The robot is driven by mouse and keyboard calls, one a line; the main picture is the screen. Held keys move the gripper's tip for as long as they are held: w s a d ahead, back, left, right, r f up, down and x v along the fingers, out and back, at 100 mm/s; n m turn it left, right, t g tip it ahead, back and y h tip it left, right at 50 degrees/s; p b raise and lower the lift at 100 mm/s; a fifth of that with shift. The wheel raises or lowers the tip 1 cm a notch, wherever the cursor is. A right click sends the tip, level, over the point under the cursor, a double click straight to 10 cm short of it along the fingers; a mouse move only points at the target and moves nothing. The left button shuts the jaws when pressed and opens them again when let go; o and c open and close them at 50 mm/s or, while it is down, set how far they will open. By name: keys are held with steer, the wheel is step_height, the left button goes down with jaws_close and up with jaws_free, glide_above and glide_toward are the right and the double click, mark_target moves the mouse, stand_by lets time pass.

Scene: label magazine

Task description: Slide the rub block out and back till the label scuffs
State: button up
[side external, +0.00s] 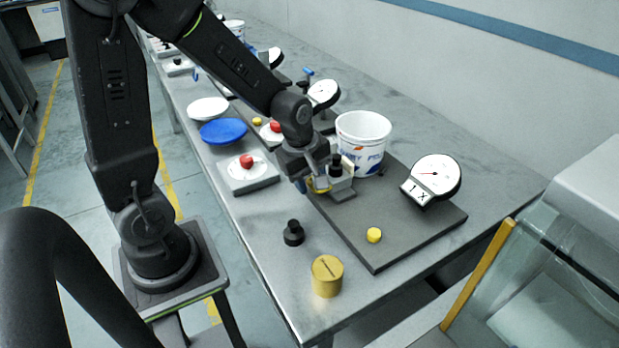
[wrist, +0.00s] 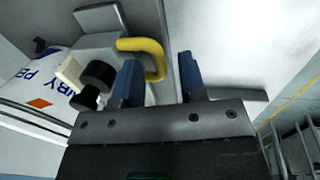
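The rub block, as I take it, is a grey block (wrist: 108,45) with a yellow loop handle (wrist: 157,52), a cream pad (wrist: 70,72) and black knobs (wrist: 98,74). In the side view the cream pad (side external: 347,165) faces the white tub (side external: 363,140); whether it touches the label I cannot tell. The tub's printed label (wrist: 40,78) shows partly in the wrist view, with no clear scuff visible. My gripper (wrist: 159,80) is open, its blue fingers apart. The handle's near side appears between them in the picture; contact is not clear. In the side view my gripper (side external: 306,184) partly hides the handle.
A dark base plate (side external: 420,228) carries a dial gauge (side external: 436,177) and a yellow knob (side external: 374,235). A black weight (side external: 293,233) and brass cylinder (side external: 327,277) stand on the bench by the front. A grey box with a red button (side external: 246,161) is left of my gripper.

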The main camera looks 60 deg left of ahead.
step_height(320, 180, up, 14)
steer(key=s, duration=0.2)
steer(key=shift+s+f, duration=0.25)
steer(key=shift+s, duration=0.1)
steer(key=s+d+r+m+t, duration=0.1)
steer(key=s+d+m, duration=0.2)
steer(key=m, duration=0.6)
steer(key=s+d+m+t, duration=0.2)
steer(key=s+m, duration=0.3)
steer(key=m, duration=0.4)
steer(key=shift+s+d+r, duration=0.35)
steer(key=shift+s+d, duration=0.05)
steer(key=shift+d, duration=0.2)
